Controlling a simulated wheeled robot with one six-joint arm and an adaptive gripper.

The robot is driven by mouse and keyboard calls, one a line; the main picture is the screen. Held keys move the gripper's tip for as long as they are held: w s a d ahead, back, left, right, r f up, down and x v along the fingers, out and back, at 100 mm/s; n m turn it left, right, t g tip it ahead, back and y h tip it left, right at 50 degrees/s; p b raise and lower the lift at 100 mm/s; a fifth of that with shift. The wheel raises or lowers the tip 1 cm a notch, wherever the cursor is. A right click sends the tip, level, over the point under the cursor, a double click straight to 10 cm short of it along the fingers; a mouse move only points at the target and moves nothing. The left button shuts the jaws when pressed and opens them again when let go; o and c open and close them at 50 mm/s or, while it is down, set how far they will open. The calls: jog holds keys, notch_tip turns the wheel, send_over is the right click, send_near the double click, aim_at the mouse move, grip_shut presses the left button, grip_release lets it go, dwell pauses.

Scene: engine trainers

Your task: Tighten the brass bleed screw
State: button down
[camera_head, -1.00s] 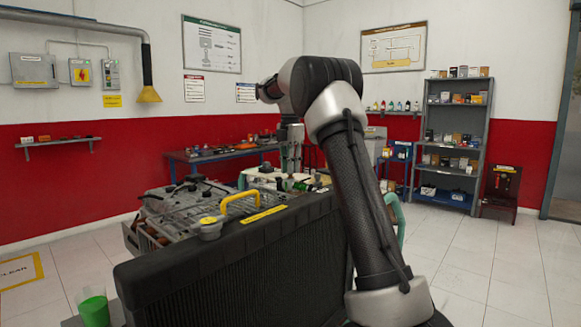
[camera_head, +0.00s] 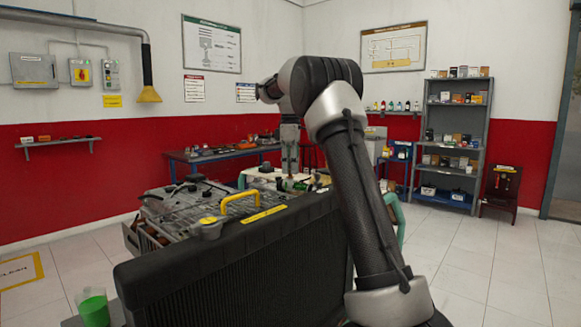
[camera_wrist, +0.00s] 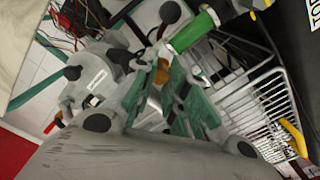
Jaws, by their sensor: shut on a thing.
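In the wrist view, my gripper (camera_wrist: 160,78) reaches away from the camera, and its fingers are closed around a small orange-brass piece (camera_wrist: 162,72), which looks like the bleed screw. The fingers cover much of it, and its seat and thread are hidden. In the head view, my gripper (camera_head: 290,168) points straight down behind the radiator, over the engine trainer. The fingertips are too small there to make out, and I cannot pick out the screw.
A green cylinder (camera_wrist: 191,33) lies close beyond the fingertips. A wire guard (camera_wrist: 250,110) is to the right. A cup of green liquid (camera_head: 94,308) stands at lower left.

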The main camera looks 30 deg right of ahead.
jog(key=m, duration=1.3)
jog(key=shift+r+m, duration=0.1)
jog(key=shift+m, duration=0.3)
jog(key=m, duration=1)
jog(key=shift+m, duration=0.3)
jog(key=c, duration=1.4)
grip_release()
